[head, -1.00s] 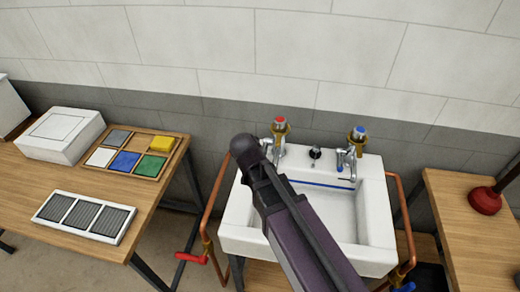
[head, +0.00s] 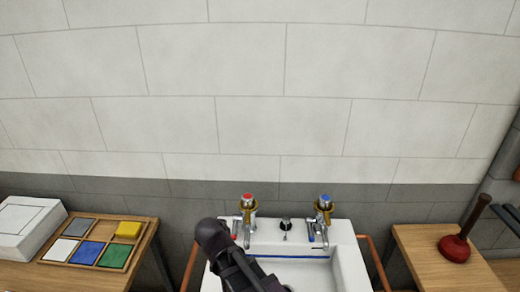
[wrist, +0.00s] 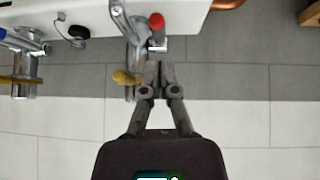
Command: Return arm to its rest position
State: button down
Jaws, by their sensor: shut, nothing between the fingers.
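My gripper (wrist: 159,70) shows in the wrist view with its two fingers together and nothing held between them. In the head view a dark part of my arm (head: 235,265) stands in front of the left side of the white sink (head: 345,262). The fingers cannot be made out clearly there.
The red-capped tap and a blue-capped tap (head: 324,208) rise at the sink's back. A wooden tray (head: 105,256) of coloured tiles and a white box (head: 25,230) are left. A plunger (head: 456,246) stands on the right bench. The wall is close behind.

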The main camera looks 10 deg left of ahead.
jog(key=s+d+f+g, duration=0.2)
jog(key=d+g, duration=0.2)
jog(key=d, duration=1.3)
jog(key=s+d+f+g, duration=0.2)
jog(key=d+g, duration=0.1)
jog(key=d, duration=1.5)
jog(key=shift+m+g, duration=0.3)
jog(key=shift+g, duration=0.1)
jog(key=shift+a, duration=0.1)
